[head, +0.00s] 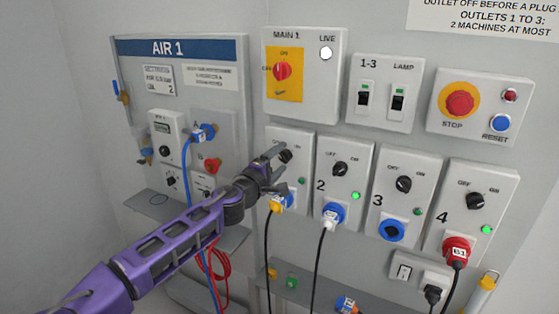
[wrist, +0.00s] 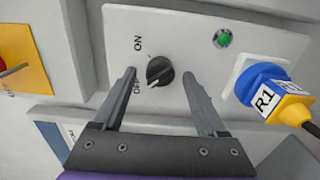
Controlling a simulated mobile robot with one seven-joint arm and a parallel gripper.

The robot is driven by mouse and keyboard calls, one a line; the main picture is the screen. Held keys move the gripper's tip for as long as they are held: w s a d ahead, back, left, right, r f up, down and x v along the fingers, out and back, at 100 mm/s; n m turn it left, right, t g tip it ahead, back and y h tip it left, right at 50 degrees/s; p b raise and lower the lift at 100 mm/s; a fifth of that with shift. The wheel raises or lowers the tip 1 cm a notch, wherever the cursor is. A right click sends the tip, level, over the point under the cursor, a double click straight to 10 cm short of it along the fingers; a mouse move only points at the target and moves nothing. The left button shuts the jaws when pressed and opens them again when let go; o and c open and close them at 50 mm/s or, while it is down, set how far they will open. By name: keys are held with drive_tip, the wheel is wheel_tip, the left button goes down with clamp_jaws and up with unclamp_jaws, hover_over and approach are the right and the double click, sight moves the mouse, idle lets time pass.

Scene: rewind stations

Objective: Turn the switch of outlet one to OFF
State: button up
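The outlet one panel (head: 300,140) is at the centre of the head view, partly hidden by my gripper. Its black switch knob (wrist: 160,71) is in the middle of the wrist view, and it also shows in the head view (head: 286,156). The knob's white mark points to the lower left in the wrist view, towards the OFF lettering (wrist: 138,86). The ON lettering (wrist: 138,43) is above. The green lamp (wrist: 222,38) looks dim. My gripper (wrist: 158,72) is open, with one finger on each side of the knob; contact cannot be told.
A blue and yellow plug marked R1 (wrist: 270,92) sits in outlet one beside my right finger. Outlets two (head: 357,160), three (head: 377,200) and four (head: 497,188) stand to the right. The AIR 1 panel (head: 230,75) with hoses is left; a shelf (head: 330,300) is below.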

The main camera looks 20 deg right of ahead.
drive_tip(key=v, duration=1.7)
drive_tip(key=shift+s, duration=0.2)
drive_tip(key=shift+a+f, duration=0.1)
drive_tip(key=shift+a, duration=0.1)
